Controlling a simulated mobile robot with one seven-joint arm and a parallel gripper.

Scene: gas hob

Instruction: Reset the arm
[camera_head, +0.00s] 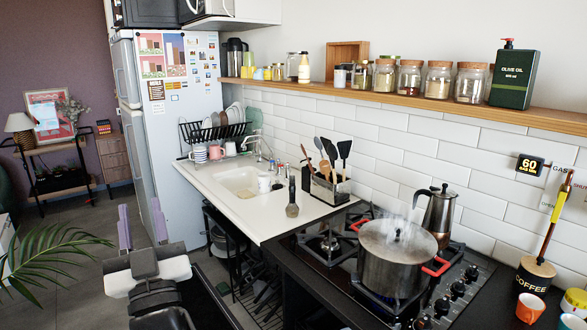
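My gripper (140,210) is at the lower left of the head view. Its two purple fingers point away from me and stand apart with nothing between them. The white and dark hand (147,272) is below the fingers, over the floor in front of the fridge and left of the counter. It appears clear of the counter. Part of my arm is cut off by the bottom edge.
A steaming pot (394,262) with red handles and a moka pot (438,213) stand on the gas hob (330,243). A white sink counter (225,185) adjoins it. A fridge (178,120) stands behind my gripper. A plant (45,255) is at left.

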